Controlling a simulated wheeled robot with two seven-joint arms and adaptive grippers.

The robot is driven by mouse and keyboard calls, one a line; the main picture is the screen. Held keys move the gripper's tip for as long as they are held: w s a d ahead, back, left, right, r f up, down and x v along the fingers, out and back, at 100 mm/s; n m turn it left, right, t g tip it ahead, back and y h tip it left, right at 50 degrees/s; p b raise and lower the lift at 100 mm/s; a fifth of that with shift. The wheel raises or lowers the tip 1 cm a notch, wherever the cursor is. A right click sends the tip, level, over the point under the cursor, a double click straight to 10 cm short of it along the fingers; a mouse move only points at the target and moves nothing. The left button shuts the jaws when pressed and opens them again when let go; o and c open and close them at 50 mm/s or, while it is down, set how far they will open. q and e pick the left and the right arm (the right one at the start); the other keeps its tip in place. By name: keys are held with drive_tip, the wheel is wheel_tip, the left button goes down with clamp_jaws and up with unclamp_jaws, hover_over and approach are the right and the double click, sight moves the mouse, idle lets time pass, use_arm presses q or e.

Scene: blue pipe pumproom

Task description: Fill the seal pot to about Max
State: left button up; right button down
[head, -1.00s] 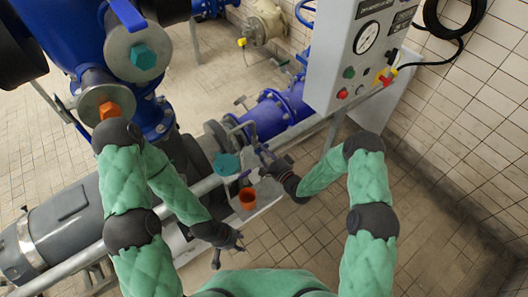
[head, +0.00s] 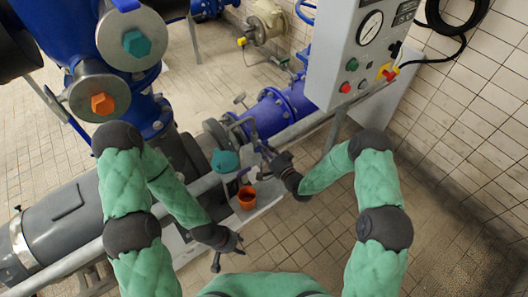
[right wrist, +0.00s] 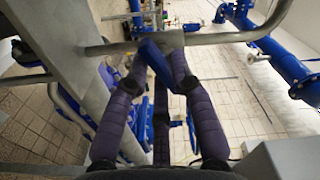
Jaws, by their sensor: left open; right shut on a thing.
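My right gripper (head: 266,155) is shut on a small blue lever-like part beside the pump pipework. In the right wrist view its dark padded fingers (right wrist: 158,75) close around this blue part (right wrist: 152,60), just below a grey pipe. A teal rounded cap (head: 226,161) and an orange open cup (head: 247,198) sit close to the left of that gripper. I cannot tell for sure which part is the seal pot. No Max mark or liquid level is readable. My left gripper (head: 228,252) is open and empty, below the orange cup.
A grey control box (head: 345,60) with a gauge stands above my right arm. A grey rail (head: 190,190) crosses in front of the grey motor (head: 65,225). The blue pipe (head: 275,112) runs behind. Tiled floor is clear at the lower right.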

drive_tip(key=shift+d+f+n+b, duration=0.1)
drive_tip(key=shift+n+b, duration=3.15)
drive_tip(key=shift+n, duration=1.25)
drive_tip(key=c, duration=1.1)
unclamp_jaws()
drive_tip(key=shift+c, duration=0.2)
drive_tip(key=shift+d, duration=0.1)
drive_tip(key=v, duration=1.1)
drive_tip(key=shift+s+d, duration=0.2)
drive_tip(key=shift+s, duration=0.15)
